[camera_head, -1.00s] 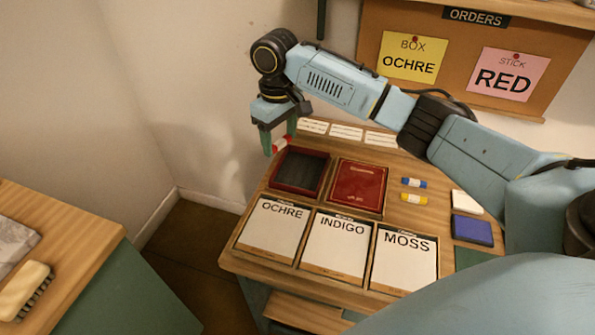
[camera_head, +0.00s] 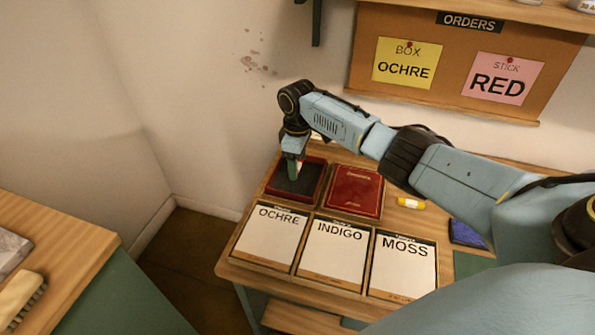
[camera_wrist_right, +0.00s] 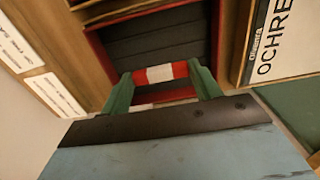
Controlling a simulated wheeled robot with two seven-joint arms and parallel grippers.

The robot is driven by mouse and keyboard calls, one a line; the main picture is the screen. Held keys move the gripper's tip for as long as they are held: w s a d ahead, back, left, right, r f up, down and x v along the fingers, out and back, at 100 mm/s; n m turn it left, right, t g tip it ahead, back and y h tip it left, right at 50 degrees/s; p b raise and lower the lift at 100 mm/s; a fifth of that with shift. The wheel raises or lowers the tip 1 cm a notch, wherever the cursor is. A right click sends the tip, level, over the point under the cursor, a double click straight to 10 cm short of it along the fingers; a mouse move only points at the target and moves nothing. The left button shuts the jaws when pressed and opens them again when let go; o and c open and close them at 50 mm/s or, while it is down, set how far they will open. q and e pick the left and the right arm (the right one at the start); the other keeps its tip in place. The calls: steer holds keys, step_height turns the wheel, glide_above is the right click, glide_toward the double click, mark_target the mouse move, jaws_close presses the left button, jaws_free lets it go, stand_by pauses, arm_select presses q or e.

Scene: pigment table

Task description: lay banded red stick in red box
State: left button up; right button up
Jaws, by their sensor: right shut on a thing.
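The red box (camera_head: 276,189) stands open at the back left of the table, with a dark inside. Its red wall also shows in the right wrist view (camera_wrist_right: 98,58). My right gripper (camera_head: 294,172) is over this box. In the right wrist view its two green fingers are shut on the banded red stick (camera_wrist_right: 160,73), which has a white band between red ends. The stick lies across the fingers over the dark floor of the box; I cannot tell whether it touches the floor. My left gripper is not in view.
A closed red lid or case (camera_head: 356,192) lies right beside the box. A yellow stick (camera_head: 410,203) and a blue pad (camera_head: 466,233) are to the right.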

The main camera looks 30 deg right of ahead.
step_height(320, 180, down, 3)
steer(key=shift+f+b, duration=0.15)
steer(key=shift+b, duration=0.2)
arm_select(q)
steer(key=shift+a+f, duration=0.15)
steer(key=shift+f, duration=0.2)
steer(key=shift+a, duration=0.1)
arm_select(e)
steer(key=shift+f, duration=0.1)
steer(key=o, duration=0.7)
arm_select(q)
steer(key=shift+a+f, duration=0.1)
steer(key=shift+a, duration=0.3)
arm_select(e)
steer(key=o, duration=0.3)
step_height(320, 180, up, 12)
steer(key=shift+f+p, duration=0.25)
steer(key=shift+p, duration=0.9)
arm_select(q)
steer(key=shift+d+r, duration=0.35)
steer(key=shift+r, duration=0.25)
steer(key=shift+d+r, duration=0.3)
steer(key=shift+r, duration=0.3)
arm_select(e)
steer(key=shift+r, duration=0.45)
